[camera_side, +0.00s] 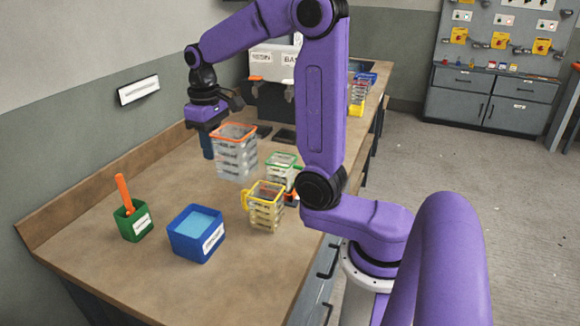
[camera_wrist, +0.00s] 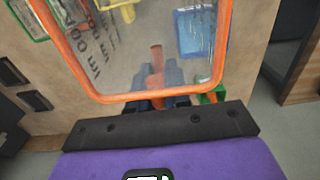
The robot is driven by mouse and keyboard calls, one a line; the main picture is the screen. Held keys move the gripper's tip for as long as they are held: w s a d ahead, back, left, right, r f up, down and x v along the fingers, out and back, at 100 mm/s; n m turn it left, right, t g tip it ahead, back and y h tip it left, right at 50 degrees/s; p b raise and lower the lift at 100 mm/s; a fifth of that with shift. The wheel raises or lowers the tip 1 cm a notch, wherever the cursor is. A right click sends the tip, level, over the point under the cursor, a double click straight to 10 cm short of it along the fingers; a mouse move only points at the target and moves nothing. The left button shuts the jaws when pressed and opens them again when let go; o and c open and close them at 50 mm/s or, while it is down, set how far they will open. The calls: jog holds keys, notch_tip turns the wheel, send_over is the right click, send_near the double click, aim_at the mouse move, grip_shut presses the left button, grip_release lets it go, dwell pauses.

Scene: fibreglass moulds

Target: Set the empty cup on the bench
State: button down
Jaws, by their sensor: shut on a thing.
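A clear measuring cup (camera_side: 237,160) with an orange rim and dark markings looks empty. My gripper (camera_side: 207,150) is at its left side in the side view, pointing down, with blue fingers. In the wrist view the fingers (camera_wrist: 158,88) show through the clear cup, shut on its orange handle (camera_wrist: 157,62). The orange rim (camera_wrist: 150,96) fills the upper middle of that view. The cup is upright or nearly so. Whether its base touches the wooden bench (camera_side: 170,270) or hangs just above it, I cannot tell.
A yellow-rimmed cup (camera_side: 266,208) and a green-rimmed cup (camera_side: 281,170) stand right of the held cup. A blue tub (camera_side: 185,245) with light blue contents and a green pot (camera_side: 133,222) with an orange stick stand nearer. The bench front is clear.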

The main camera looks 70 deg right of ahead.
jog(key=s+d, duration=0.5)
jog(key=d, duration=0.8)
jog(key=s+d, duration=0.4)
jog(key=d, duration=0.9)
jog(key=w+d+f, duration=0.3)
jog(key=f, duration=0.2)
jog(key=w+d+f, duration=0.3)
jog(key=f, duration=0.2)
jog(key=w+d+f, duration=0.3)
jog(key=w+f, duration=0.1)
jog(key=f, duration=0.1)
jog(key=shift+d, duration=0.2)
jog(key=shift+f, duration=1.55)
jog(key=shift+f, duration=0.1)
